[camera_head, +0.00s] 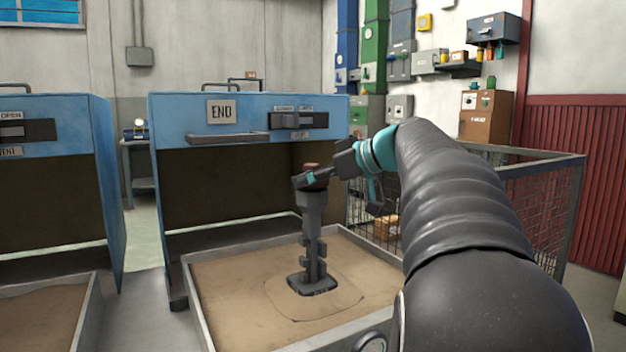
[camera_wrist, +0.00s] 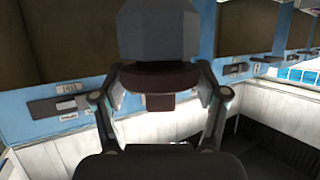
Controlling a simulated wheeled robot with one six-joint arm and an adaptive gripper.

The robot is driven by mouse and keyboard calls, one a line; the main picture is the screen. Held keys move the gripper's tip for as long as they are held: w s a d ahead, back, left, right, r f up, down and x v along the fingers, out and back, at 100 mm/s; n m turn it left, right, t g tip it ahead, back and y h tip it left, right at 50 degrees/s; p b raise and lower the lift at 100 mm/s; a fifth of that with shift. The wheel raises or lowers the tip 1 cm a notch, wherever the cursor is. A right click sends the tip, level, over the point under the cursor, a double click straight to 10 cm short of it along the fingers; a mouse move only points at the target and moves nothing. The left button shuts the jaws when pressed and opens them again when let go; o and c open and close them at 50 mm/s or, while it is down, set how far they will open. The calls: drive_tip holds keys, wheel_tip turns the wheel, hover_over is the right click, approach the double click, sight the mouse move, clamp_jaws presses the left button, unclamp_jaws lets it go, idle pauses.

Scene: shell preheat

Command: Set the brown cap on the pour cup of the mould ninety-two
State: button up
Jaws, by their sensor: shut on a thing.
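A dark grey mould (camera_head: 311,235) stands upright in a sand bed, its flared pour cup (camera_head: 311,199) at the top. The marking at its foot is too small to read. My gripper (camera_head: 316,179) is at the cup's mouth, shut on the brown cap (camera_head: 315,171). In the wrist view, the cap (camera_wrist: 160,78) sits between both fingers, with a narrower brown stub (camera_wrist: 160,102). The grey cup (camera_wrist: 158,30) is right against or very near the cap's wide face. I cannot tell whether they touch. The fingers partly hide the cap in the head view.
The sand tray (camera_head: 205,317) has a raised metal rim. A blue booth (camera_head: 180,128) marked END stands behind it, and another blue booth (camera_head: 108,180) is at left. A wire-mesh fence (camera_head: 545,205) runs along the right. Open air surrounds the mould above the sand.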

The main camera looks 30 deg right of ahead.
drive_tip(key=o, duration=1.2)
drive_tip(key=v, duration=1.2)
drive_tip(key=shift+r, duration=0.1)
